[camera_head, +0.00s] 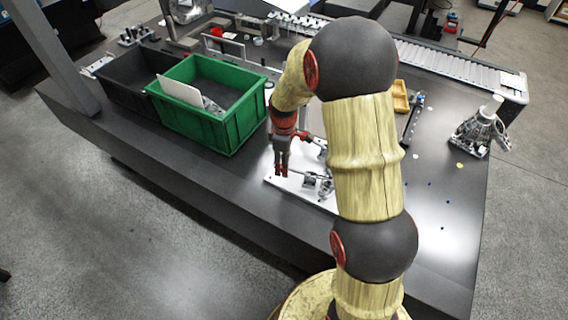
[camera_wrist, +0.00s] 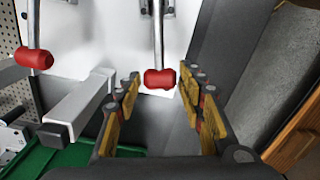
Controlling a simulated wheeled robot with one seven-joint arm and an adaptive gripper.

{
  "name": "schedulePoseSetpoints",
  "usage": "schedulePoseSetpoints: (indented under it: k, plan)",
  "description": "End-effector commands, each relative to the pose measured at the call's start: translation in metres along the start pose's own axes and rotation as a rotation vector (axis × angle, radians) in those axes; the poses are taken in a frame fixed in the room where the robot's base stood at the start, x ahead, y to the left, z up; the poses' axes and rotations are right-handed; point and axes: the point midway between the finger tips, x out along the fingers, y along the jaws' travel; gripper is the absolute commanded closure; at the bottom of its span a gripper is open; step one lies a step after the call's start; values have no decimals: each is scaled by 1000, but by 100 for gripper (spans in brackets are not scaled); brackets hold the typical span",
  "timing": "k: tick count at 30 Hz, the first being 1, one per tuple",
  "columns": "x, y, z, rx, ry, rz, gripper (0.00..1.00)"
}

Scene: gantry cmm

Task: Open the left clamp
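A white fixture plate (camera_head: 284,184) lies on the dark table, with metal toggle clamps (camera_head: 318,182) on it, partly hidden by my arm. In the wrist view, two metal clamp levers with red grips extend over the white plate (camera_wrist: 100,25). One red grip (camera_wrist: 160,78) lies in the gap between my fingertips; the other red grip (camera_wrist: 34,59) is off to the left. I cannot tell which one is the left clamp. My gripper (camera_head: 281,172) points down at the plate's edge. Its yellow-padded fingers (camera_wrist: 158,90) are open, with no clear contact on the grip.
A green bin (camera_head: 235,125) stands left of my gripper, with a black bin (camera_head: 115,82) beyond it. A metal bar (camera_wrist: 80,108) lies beside the left finger in the wrist view. A conveyor (camera_head: 450,68) runs along the back. A metal device (camera_head: 480,130) stands at right.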

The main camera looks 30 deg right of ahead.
Motion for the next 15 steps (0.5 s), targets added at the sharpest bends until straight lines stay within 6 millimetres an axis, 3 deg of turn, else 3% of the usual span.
schedulePoseSetpoints:
  k: [15]
  plan:
    - [0,0,0,0,0,0,92]
